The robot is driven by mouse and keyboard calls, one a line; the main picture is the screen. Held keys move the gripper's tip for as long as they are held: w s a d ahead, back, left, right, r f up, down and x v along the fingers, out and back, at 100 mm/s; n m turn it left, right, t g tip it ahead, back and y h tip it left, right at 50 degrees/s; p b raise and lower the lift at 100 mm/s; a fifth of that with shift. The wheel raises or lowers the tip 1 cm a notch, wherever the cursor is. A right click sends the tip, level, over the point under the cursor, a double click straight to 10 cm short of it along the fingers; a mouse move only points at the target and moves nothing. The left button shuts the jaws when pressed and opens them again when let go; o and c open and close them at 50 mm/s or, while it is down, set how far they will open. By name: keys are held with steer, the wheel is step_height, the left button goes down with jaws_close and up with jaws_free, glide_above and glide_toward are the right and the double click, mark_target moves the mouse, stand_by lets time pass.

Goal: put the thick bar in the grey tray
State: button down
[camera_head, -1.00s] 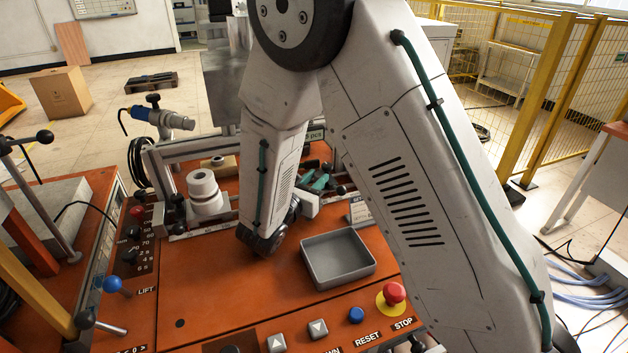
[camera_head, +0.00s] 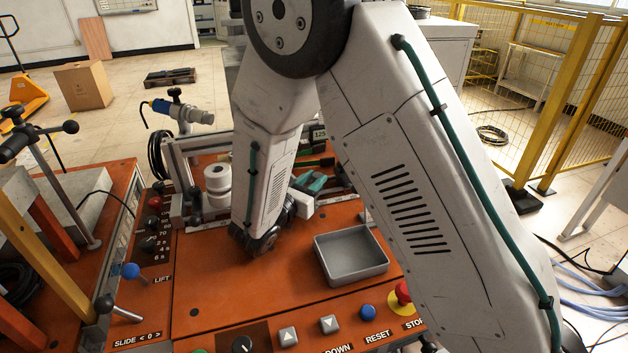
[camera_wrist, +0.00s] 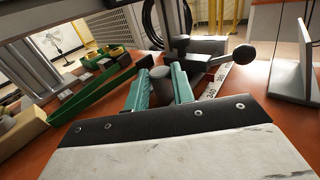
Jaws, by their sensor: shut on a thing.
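The grey tray (camera_head: 351,262) is a shallow open box on the orange bench top in the head view, and it looks empty. My gripper (camera_head: 315,183) is behind it, by the frame at the back of the bench, partly hidden by my arm. In the wrist view my gripper (camera_wrist: 160,88) has its teal fingers closed around a dark grey round bar (camera_wrist: 160,76). Only a short end of the bar shows between the fingers. I cannot tell its full length, or whether it is clear of the things behind it.
White stacked rings (camera_head: 216,178) stand left of my arm. A green holder (camera_wrist: 92,92) and a lever with a black knob (camera_wrist: 243,55) are close to the fingers. Buttons and a red stop knob (camera_head: 403,291) line the front edge. The orange top left of the tray is clear.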

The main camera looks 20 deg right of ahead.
steer(key=c, duration=1.1)
jaws_free()
steer(key=v, duration=0.7)
steer(key=shift+s+a, duration=0.3)
steer(key=s+d+r+m+g+y, duration=0.1)
steer(key=s+d+r+m+g, duration=0.45)
steer(key=d+m, duration=0.2)
steer(key=s+d+r+m+g+y, duration=0.1)
steer(key=s+d+r+m+g, duration=0.45)
steer(key=s+d, duration=0.2)
steer(key=s+a+r+m+y, duration=0.1)
steer(key=s+r+m+y, duration=0.1)
steer(key=s+m+y, duration=0.4)
steer(key=s+a+r+m+t+y, duration=0.1)
steer(key=s+m+y, duration=0.5)
steer(key=s, duration=0.3)
steer(key=shift+s+a+r+t, duration=0.15)
steer(key=shift+a+r+t, duration=0.15)
steer(key=shift+a+r, duration=0.1)
